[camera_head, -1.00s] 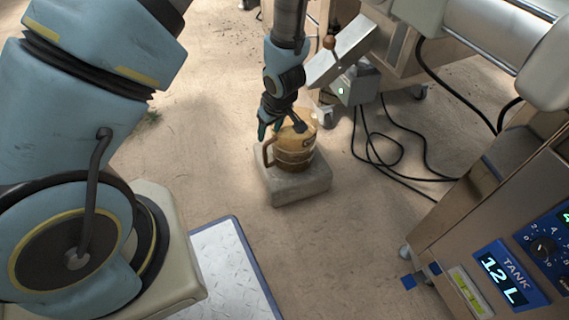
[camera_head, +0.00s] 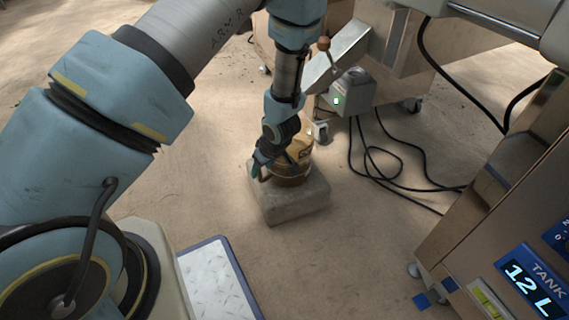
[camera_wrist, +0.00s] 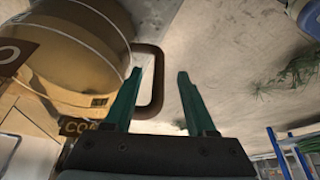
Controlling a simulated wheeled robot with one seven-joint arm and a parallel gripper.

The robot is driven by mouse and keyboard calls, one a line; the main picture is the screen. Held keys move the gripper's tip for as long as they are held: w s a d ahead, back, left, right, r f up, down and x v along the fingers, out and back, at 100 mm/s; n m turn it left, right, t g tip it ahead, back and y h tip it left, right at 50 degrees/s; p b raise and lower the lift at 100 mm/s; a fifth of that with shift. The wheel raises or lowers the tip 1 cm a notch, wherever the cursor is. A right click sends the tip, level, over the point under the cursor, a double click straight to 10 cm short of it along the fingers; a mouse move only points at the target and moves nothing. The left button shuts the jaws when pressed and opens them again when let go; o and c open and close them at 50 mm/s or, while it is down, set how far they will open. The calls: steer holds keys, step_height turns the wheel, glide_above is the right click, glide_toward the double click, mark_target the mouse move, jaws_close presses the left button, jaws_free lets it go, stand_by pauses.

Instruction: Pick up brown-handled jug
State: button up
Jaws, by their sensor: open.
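The jug (camera_head: 291,172) is tan with dark bands and stands on a pale stone block (camera_head: 297,208). My gripper (camera_head: 258,168) is at its left, handle side, and my arm hides part of the jug from above. In the wrist view the jug (camera_wrist: 75,55) fills the upper left, and its brown handle (camera_wrist: 157,85) lies between the two green fingers of my open gripper (camera_wrist: 159,74). The left finger appears inside the handle loop and the right finger outside it, with a gap. I cannot tell whether the left finger touches the handle.
A metal machine with a grey box (camera_head: 348,92) stands behind the jug, with black cables (camera_head: 375,165) on the floor to the right. A tank cabinet (camera_head: 490,215) is at right. A blue-edged metal plate (camera_head: 215,285) lies in front. Floor left of the block is clear.

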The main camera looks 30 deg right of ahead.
mark_target(261, 180)
steer(key=b+x, duration=0.2)
steer(key=x, duration=0.1)
steer(key=shift+w+f, duration=0.25)
steer(key=shift+f, duration=0.1)
steer(key=shift+r, duration=0.1)
jaws_close()
stand_by(1.0)
